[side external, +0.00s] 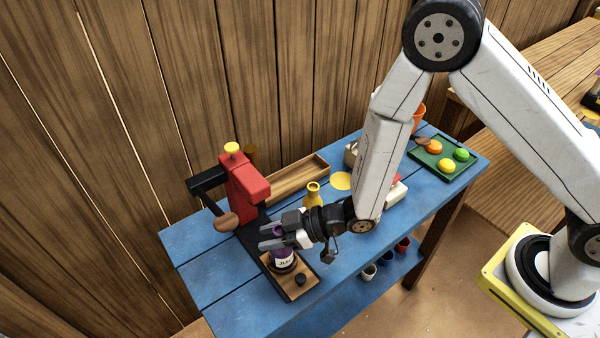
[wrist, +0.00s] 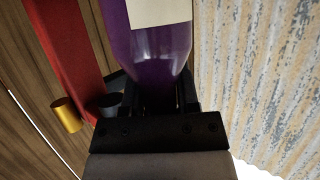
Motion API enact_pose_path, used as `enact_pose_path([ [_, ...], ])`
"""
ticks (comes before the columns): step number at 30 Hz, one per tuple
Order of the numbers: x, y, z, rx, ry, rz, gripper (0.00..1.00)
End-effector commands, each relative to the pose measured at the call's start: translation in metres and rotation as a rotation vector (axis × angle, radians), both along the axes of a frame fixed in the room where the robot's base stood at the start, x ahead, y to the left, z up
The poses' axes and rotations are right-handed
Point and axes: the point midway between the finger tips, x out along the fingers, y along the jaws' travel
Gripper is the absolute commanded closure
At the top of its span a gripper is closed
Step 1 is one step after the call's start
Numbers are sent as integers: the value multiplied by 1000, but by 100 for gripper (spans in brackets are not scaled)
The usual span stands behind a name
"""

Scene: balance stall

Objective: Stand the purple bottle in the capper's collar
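The purple bottle (side external: 282,257) with a white label stands about upright at the front part of the red capper (side external: 246,188). My gripper (side external: 270,237) reaches in from the right, with its fingers on either side of the bottle's upper part. In the wrist view the bottle (wrist: 150,45) narrows down between the dark fingers (wrist: 160,98), which look closed on its neck. A dark collar (side external: 283,269) shows around the bottle's foot. I cannot tell whether the bottle is fully seated in it. The capper's red column (wrist: 65,50) is to the left in the wrist view.
A yellow bottle (side external: 313,194) stands behind my wrist on the blue table (side external: 220,292). A wooden tray (side external: 297,180) lies near the wall. A green tray (side external: 466,164) with round pieces is at the far right. The capper's wooden lever knob (side external: 226,222) hangs left of my gripper.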

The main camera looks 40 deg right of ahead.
Motion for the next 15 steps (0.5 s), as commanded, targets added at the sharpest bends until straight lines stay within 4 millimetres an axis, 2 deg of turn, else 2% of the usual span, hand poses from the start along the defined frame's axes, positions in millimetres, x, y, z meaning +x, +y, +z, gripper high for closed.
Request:
enact_pose_path([
  [1,0,0,0,0,0,0,44],
  [3,0,0,0,0,0,0,27],
  [15,0,0,1,0,0,0,27],
])
